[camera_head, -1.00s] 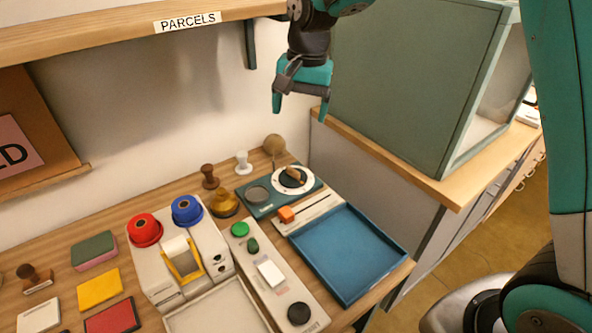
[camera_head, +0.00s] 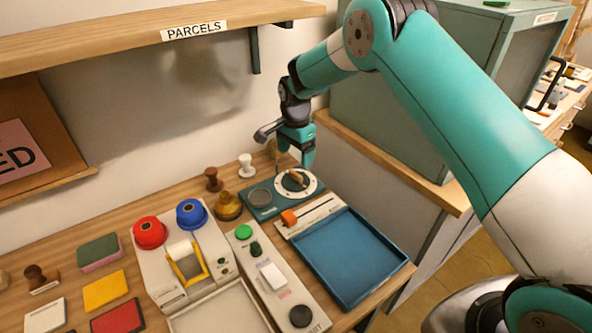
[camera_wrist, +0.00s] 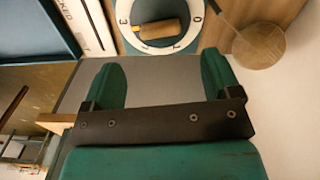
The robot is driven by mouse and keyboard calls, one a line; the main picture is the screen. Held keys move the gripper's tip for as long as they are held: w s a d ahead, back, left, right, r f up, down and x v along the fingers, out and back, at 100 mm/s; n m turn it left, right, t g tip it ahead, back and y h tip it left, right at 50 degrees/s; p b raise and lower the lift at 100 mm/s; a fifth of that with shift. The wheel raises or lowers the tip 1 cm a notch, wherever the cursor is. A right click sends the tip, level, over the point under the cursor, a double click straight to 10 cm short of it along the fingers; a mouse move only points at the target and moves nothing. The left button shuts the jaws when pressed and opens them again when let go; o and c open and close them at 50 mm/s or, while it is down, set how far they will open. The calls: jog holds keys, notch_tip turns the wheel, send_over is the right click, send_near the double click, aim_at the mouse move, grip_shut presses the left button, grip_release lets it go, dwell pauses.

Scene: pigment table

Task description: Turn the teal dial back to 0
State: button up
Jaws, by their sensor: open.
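The teal dial panel (camera_head: 262,212) lies at the back right of the table. Its dial has a white numbered ring (camera_head: 311,187) around a dark centre with a wooden handle (camera_head: 297,179). In the wrist view the ring (camera_wrist: 122,22) is at the top, partly cut off, with a 3 at left and a 0 at right.
A round wooden-coloured object (camera_wrist: 258,44) stands beside the dial. A slider panel with an orange knob (camera_head: 289,218) and a blue tray (camera_head: 345,258) lie in front. A white-handled stamp (camera_head: 246,165) is to the left. A large green cabinet (camera_head: 375,125) is at right.

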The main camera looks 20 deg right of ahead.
aim_at(296, 172)
notch_tip(296, 172, down, 8)
jog(key=shift+r+p, duration=0.2)
jog(key=shift+p, duration=0.4)
jog(key=c, duration=0.9)
